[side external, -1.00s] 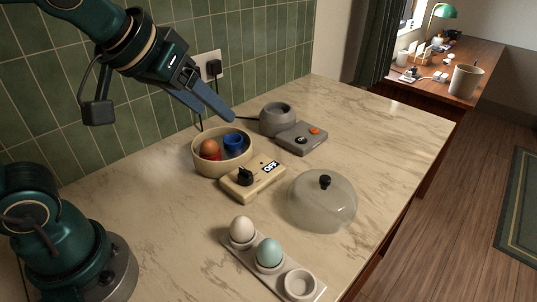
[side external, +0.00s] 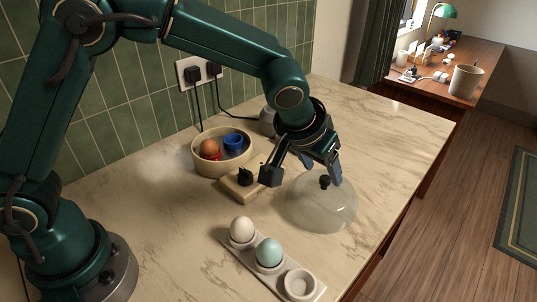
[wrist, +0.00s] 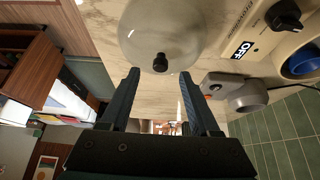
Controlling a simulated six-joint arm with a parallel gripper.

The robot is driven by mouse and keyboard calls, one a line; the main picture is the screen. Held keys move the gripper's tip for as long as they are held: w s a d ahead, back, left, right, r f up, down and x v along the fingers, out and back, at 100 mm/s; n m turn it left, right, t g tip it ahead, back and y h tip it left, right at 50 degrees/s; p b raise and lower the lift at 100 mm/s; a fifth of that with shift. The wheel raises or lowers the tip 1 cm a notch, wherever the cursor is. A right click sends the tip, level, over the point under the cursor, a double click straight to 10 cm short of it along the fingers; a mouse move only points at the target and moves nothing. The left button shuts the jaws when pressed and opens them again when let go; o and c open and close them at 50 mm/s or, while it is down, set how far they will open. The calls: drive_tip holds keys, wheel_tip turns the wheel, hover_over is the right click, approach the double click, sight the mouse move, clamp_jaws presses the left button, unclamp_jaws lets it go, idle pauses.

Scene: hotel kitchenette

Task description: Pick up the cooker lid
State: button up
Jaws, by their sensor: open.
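The cooker lid (side external: 318,208) is a clear dome with a black knob (side external: 325,181) on top, lying on the marble counter. It also shows in the wrist view (wrist: 150,30), with its knob (wrist: 160,62) just beyond and between the fingers. My gripper (side external: 325,172) is at the lid's knob in the side view; one finger partly overlaps the lid's top edge. In the wrist view the two fingers (wrist: 158,75) stand apart with nothing between their tips. I cannot tell the exact height of the fingertips over the knob.
The cream egg cooker (side external: 195,160) holds a brown egg and a blue cup, with its control box (side external: 238,187) beside the lid. An egg tray (side external: 283,270) with a white egg (side external: 242,229) and a blue-green egg (side external: 269,252) lies in front. A grey appliance (wrist: 248,97) stands behind my gripper.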

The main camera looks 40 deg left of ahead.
sight(325, 178)
drive_tip(key=shift+x, duration=1.75)
clamp_jaws()
drive_tip(key=shift+r, duration=0.1)
